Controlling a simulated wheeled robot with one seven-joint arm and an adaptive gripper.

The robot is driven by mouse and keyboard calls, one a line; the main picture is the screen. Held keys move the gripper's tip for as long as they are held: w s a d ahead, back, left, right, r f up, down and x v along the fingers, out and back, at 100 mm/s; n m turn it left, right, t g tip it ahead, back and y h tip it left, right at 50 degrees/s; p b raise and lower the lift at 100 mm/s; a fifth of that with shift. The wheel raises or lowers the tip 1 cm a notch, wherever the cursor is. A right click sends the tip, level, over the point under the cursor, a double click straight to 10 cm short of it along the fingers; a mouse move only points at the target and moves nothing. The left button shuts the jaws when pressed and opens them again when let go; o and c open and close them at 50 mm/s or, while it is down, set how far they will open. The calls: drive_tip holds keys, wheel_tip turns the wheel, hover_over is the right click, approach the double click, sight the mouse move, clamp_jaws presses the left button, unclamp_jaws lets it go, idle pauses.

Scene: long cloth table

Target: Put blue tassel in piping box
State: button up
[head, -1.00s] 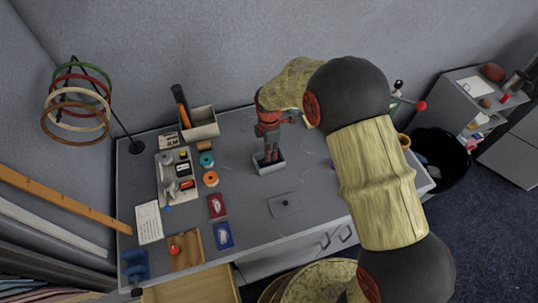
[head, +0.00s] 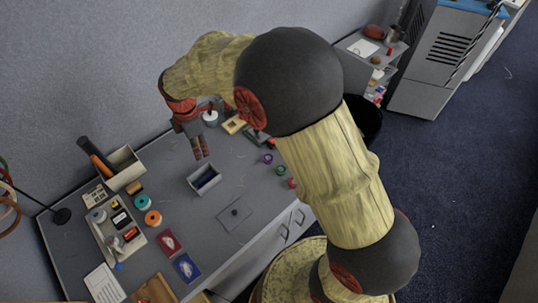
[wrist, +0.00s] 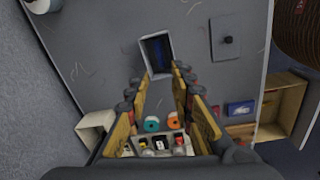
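The small grey-white box (head: 207,190), which I take for the piping box, stands open on the grey table. It also shows in the wrist view (wrist: 161,71). A dark blue thing (head: 207,178) lies inside it, likely the blue tassel; its shape is hard to make out, also in the wrist view (wrist: 157,48). My gripper (head: 201,154) hangs above the table, up and behind the box in the head view, clear of it. In the wrist view its fingers (wrist: 160,88) are spread with nothing between them.
A tray of small items (head: 117,230), orange and teal spools (head: 153,217), a red card (head: 169,243) and a blue card (head: 187,267) lie left and front. A grey square with a knob (head: 235,213) lies before the box. A larger box (head: 123,166) stands at back left.

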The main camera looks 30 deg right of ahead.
drive_tip(key=s+d+r+m+t, duration=0.2)
drive_tip(key=s+d+r+m, duration=0.4)
drive_tip(key=s+r, duration=0.25)
drive_tip(key=s+d+r+m+t, duration=0.1)
drive_tip(key=s+d+r+m, duration=0.4)
drive_tip(key=s+r+m, duration=0.4)
drive_tip(key=s+d+r+m+t, duration=0.2)
drive_tip(key=s+d+m, duration=0.1)
drive_tip(key=s, duration=0.6)
drive_tip(key=shift+s+d+m, duration=0.15)
drive_tip(key=shift+d+m, duration=0.1)
drive_tip(key=shift+m, duration=0.25)
drive_tip(key=shift+f+b, duration=0.95)
